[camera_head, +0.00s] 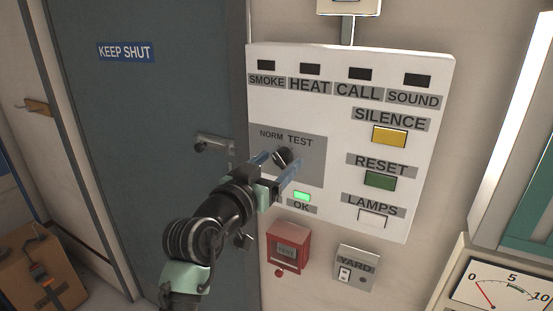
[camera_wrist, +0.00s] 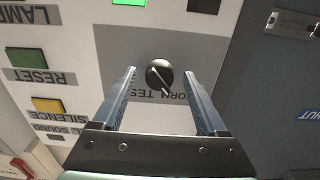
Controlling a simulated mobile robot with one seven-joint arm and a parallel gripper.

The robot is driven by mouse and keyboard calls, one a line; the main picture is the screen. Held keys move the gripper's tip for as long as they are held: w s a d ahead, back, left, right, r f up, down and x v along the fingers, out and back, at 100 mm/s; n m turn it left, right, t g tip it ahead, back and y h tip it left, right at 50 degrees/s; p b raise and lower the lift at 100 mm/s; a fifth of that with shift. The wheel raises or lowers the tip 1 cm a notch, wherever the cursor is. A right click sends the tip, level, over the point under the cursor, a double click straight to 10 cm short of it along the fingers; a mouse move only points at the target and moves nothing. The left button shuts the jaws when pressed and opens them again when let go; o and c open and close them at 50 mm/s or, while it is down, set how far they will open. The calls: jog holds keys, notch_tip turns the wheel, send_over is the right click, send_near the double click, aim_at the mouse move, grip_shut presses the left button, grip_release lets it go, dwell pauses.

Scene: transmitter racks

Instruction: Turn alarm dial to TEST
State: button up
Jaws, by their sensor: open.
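The alarm dial (camera_head: 283,157) is a black round knob on a grey plate of the white alarm panel (camera_head: 345,235), below the words NORM and TEST. In the wrist view, which shows the panel upside down, the dial (camera_wrist: 159,74) has a pale pointer line aimed toward the NORM side. My gripper (camera_head: 276,165) is open in front of the plate. In the wrist view its two blue fingers (camera_wrist: 159,84) stand on either side of the dial, with a visible gap on each side. Whether the fingertips reach the dial's depth is hard to tell.
The panel also carries a yellow SILENCE button (camera_head: 389,136), a green RESET button (camera_head: 380,180), a white LAMPS button (camera_head: 372,217) and a lit green OK lamp (camera_head: 301,197). A red box (camera_head: 288,248) and YARD switch (camera_head: 355,268) sit below. A grey door (camera_head: 160,120) with a handle (camera_head: 213,143) is left.

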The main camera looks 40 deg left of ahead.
jog(key=shift+c, duration=0.2)
grip_shut()
